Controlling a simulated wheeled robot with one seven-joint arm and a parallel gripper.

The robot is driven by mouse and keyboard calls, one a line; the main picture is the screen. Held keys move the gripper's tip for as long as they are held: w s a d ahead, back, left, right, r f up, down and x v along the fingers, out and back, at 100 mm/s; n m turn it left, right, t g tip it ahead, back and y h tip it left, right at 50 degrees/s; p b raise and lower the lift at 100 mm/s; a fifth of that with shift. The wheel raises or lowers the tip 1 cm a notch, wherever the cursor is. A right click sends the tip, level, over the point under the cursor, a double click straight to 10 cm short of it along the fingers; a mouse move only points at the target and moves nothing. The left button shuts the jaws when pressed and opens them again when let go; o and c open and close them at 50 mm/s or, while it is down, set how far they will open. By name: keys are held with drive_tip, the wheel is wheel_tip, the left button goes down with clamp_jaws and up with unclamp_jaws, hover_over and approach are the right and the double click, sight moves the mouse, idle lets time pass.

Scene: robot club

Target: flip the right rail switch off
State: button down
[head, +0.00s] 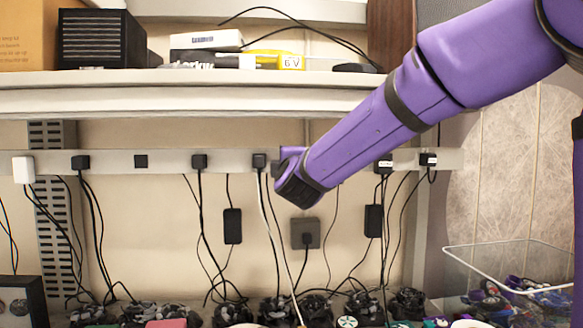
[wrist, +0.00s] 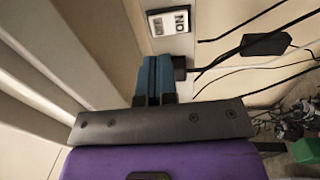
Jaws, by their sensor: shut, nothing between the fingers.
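The rail switch (wrist: 169,22) shows in the wrist view at the top, a white rocker in a black frame with ON and OFF lettering turned sideways. I cannot tell which way it is set. In the head view my arm hides that stretch of rail. My gripper (wrist: 153,60) has its blue fingers shut together and empty, just below the switch in the wrist view; whether they touch the rail is unclear. In the head view my gripper (head: 284,163) is mostly hidden behind my purple arm, in front of the rail (head: 225,160).
A black plug (wrist: 180,68) with a cable sits right beside my fingers. Several plugs, such as one (head: 259,160) left of my gripper, line the rail with hanging cables. A shelf (head: 180,92) runs above. A clear bin (head: 510,265) stands at the lower right.

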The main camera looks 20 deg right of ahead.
drive_tip(key=x, duration=0.6)
drive_tip(key=shift+w, duration=0.1)
drive_tip(key=shift+w+r, duration=0.1)
drive_tip(key=shift+d, duration=0.1)
idle(0.4)
